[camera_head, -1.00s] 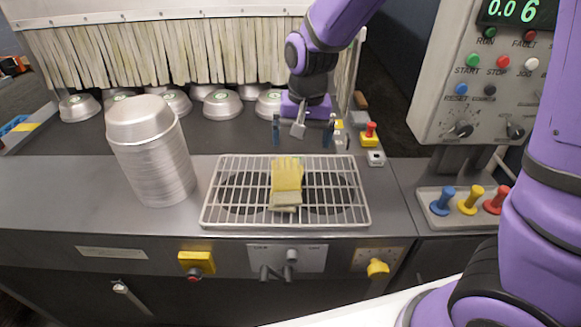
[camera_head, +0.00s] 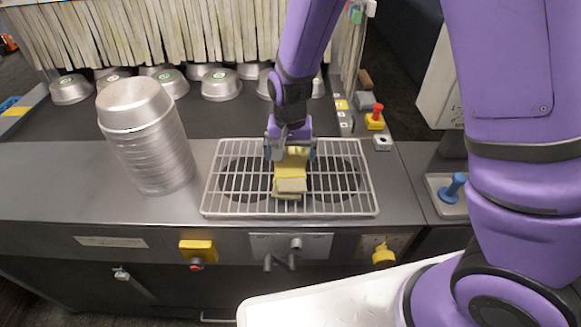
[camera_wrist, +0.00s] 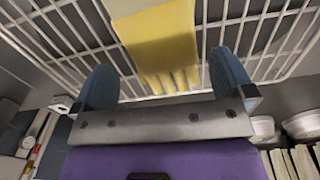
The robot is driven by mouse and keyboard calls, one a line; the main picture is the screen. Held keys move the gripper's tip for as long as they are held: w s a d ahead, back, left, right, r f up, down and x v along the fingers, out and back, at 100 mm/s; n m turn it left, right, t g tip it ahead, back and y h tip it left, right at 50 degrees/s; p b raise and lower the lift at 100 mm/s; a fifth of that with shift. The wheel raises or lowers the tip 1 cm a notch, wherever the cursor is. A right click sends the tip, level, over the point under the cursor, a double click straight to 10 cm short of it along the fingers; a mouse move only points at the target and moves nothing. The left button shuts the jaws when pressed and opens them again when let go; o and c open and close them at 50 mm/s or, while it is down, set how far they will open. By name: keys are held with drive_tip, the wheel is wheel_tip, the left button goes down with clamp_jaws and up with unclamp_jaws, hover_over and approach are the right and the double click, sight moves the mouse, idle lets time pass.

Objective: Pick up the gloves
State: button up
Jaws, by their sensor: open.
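The yellow gloves (camera_head: 290,172) lie on the wire rack (camera_head: 232,212), with a paler cuff toward the front. In the wrist view the gloves (camera_wrist: 160,45) lie ahead of my gripper, with their fingers pointing toward it. My gripper (camera_head: 290,152) is over the far end of the gloves and hides part of them. In the wrist view its two blue fingers (camera_wrist: 160,80) are apart, one on each side of the glove fingers, with nothing between them held. I cannot tell the exact height of the fingertips above the rack.
A tall stack of metal pans (camera_head: 150,150) stands left of the rack. Several pans (camera_head: 220,86) sit upside down on the dark belt behind, before a strip curtain (camera_head: 150,35). A red-knobbed yellow box (camera_head: 375,118) is at the right. The counter (camera_head: 60,185) is bare at the left.

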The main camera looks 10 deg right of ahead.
sight(290, 164)
drive_tip(key=shift+f, duration=2.25)
drive_tip(key=c, duration=0.6)
drive_tip(key=shift+c, duration=0.2)
drive_tip(key=shift+r, duration=0.1)
